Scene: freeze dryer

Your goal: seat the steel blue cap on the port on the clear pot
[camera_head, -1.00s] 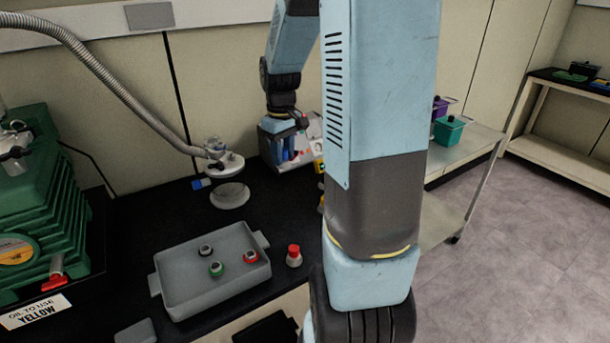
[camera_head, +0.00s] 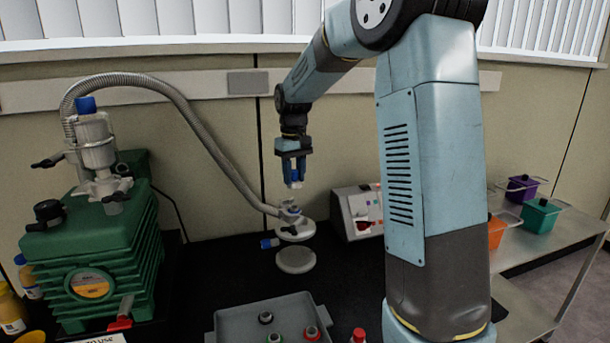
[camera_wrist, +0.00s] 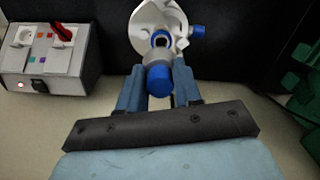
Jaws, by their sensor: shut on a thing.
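My gripper (camera_head: 292,178) is shut on the steel blue cap (camera_head: 296,184), which has a blue end and a pale grey body. In the wrist view the cap (camera_wrist: 158,76) sits between my two fingers, grey part toward the pot. The port (camera_head: 291,207) stands on the white lid of the pot, below my gripper in the head view, with a visible gap. In the wrist view the port (camera_wrist: 161,39) shows a blue ring just beyond the cap, which partly overlaps it. The pot's clear wall is hard to make out.
A blue-ended side valve (camera_head: 268,243) sticks out by the pot. A corrugated hose (camera_head: 190,118) ends at the pot's top. A grey-white box (camera_head: 358,212) stands to the right. A grey tray (camera_head: 235,322) with small capped items is in front. A green pump (camera_head: 92,250) is at left.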

